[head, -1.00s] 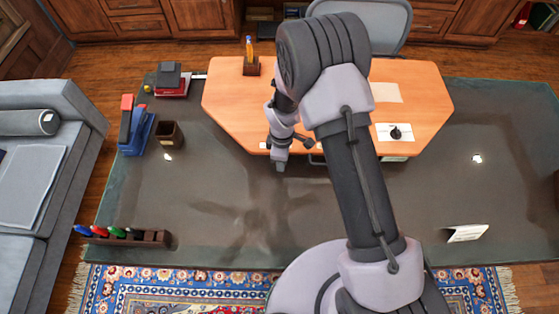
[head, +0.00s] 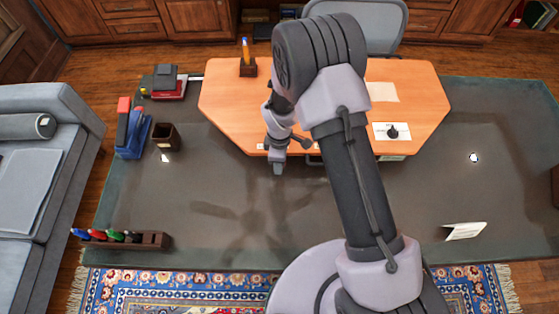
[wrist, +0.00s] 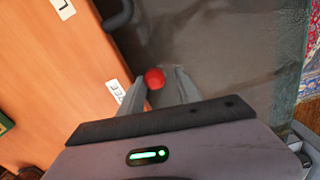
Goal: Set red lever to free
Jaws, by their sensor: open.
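The red lever's round knob (wrist: 154,78) shows in the wrist view between the two grey fingers of my gripper (wrist: 160,84). The fingers are apart, one on each side of the knob; I cannot tell if either touches it. The lever's shaft is hidden. A white label ending in "EE" (wrist: 117,92) is on the desk's edge by the left finger, partly covered by it. Another label reading "L" (wrist: 62,8) lies further up. In the head view my gripper (head: 278,168) points down at the desk's front edge, and the lever cannot be made out.
The orange wood desk (head: 225,105) holds a pen stand (head: 248,68) and papers. A dark glass-like surface (head: 230,225) spreads around it, with a marker rack (head: 150,240), a blue and red tool (head: 132,135) and a dark cup (head: 166,138) on the left.

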